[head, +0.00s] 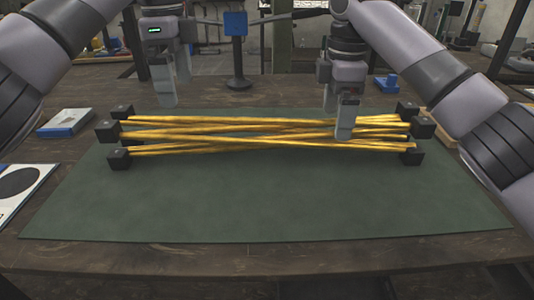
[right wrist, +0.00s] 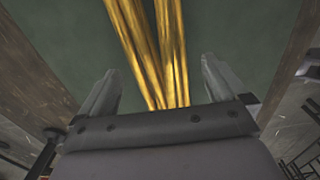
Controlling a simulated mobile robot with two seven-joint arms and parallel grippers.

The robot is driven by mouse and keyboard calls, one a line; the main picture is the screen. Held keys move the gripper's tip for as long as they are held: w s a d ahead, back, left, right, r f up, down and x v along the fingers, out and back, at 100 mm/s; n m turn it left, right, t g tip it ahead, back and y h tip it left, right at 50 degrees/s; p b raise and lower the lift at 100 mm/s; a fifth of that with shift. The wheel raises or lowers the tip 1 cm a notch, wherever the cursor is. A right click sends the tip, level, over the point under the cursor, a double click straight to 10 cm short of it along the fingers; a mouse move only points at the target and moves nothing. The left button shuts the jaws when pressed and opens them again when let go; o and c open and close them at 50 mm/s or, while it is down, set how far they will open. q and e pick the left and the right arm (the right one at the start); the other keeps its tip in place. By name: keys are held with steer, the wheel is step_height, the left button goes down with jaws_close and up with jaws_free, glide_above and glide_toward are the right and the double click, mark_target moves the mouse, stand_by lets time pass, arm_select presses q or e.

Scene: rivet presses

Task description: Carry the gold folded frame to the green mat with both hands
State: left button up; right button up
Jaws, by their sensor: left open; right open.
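The gold folded frame (head: 255,142) is a bundle of long gold rods with black blocks at both ends. It lies lengthwise across the back part of the green mat (head: 260,205), its outer blocks close to the mat's side edges. My left gripper (head: 171,90) is open and empty, above and behind the frame's left part, apart from it. My right gripper (head: 338,120) is open at the rods, right of their middle. In the right wrist view the rods (right wrist: 152,45) run between the open fingers (right wrist: 160,85); I cannot tell whether they touch.
A blue and grey box (head: 66,123) and a white board with a black disc (head: 20,183) lie left of the mat. A blue sign on a black stand (head: 237,50) and a small blue block (head: 386,83) stand behind it. The mat's front is clear.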

steer(key=shift+r, duration=3.5)
